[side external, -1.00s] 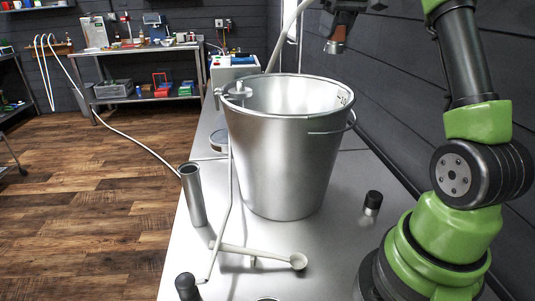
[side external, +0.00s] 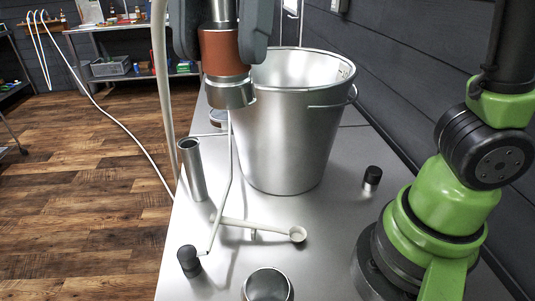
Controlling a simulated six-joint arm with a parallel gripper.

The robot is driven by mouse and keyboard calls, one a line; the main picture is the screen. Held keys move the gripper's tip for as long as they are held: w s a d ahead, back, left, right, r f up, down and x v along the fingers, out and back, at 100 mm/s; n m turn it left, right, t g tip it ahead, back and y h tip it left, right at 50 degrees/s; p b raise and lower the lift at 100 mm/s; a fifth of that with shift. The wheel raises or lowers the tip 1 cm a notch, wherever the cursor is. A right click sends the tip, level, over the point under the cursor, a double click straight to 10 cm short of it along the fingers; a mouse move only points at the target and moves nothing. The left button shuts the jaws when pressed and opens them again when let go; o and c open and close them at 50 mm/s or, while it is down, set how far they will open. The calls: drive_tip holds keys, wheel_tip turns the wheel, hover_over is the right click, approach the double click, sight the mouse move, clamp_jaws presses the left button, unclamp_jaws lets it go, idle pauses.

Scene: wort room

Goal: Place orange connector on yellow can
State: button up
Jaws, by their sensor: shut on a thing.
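My gripper (side external: 222,45) is at the top centre-left in the side external view, its two grey fingers shut on the orange-brown connector (side external: 220,54). The connector has a brownish-orange band, with bare metal above it and a wider metal collar below. It hangs roughly upright in the air, in front of the metal bucket's left side as seen from this camera, and covers part of its rim. I cannot make out a yellow can in this view.
The bucket (side external: 290,130) stands on the metal table. A metal tube (side external: 194,172), a pale ladle (side external: 262,228), two black-capped pieces (side external: 190,260) and (side external: 372,178) and an open metal cup (side external: 268,286) are around it. A pale hose (side external: 160,80) hangs at the left.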

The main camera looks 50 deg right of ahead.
drive_tip(key=s+a+n+g, duration=0.1)
drive_tip(key=s+a+n, duration=0.2)
drive_tip(key=s+n, duration=0.3)
drive_tip(key=m, duration=0.2)
hover_over(268, 292)
drive_tip(key=shift+h, duration=0.4)
drive_tip(key=shift+f, duration=10.65)
drive_tip(key=shift+f, duration=0.15)
drive_tip(key=o, duration=1)
